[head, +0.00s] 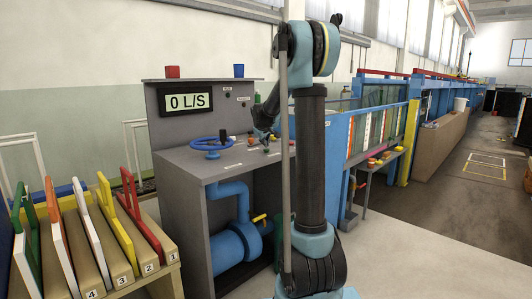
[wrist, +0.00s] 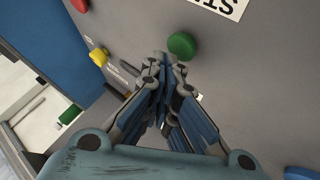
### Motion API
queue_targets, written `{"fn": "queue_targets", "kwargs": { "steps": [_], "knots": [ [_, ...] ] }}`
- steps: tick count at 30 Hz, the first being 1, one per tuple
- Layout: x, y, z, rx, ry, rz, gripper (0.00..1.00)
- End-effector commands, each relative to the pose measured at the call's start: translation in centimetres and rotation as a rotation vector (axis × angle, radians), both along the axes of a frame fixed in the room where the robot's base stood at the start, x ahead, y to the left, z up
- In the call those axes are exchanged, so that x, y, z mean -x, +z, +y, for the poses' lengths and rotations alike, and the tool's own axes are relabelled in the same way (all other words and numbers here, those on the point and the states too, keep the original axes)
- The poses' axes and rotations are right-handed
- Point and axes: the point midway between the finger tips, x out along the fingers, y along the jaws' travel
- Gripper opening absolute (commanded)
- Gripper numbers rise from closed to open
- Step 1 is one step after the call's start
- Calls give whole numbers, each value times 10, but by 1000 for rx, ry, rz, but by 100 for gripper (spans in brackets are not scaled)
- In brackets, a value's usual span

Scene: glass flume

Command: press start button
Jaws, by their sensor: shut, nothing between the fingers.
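My gripper (wrist: 163,60) is shut and empty. Its tips appear just to the left of and slightly below the green button in the picture; whether they touch the panel I cannot tell. In the head view my gripper (head: 265,130) is low over the grey console (head: 180,185), partly hidden by my arm.
A yellow knob (wrist: 98,57) and a red button (wrist: 80,5) are on the same panel.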

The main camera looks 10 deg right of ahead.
Motion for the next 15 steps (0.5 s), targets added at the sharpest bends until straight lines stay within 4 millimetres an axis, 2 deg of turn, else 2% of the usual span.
{"fn": "queue_targets", "kwargs": {
  "steps": [15],
  "knots": [
    [0, -5, 0, 0, 0, 0, 0]
  ]
}}
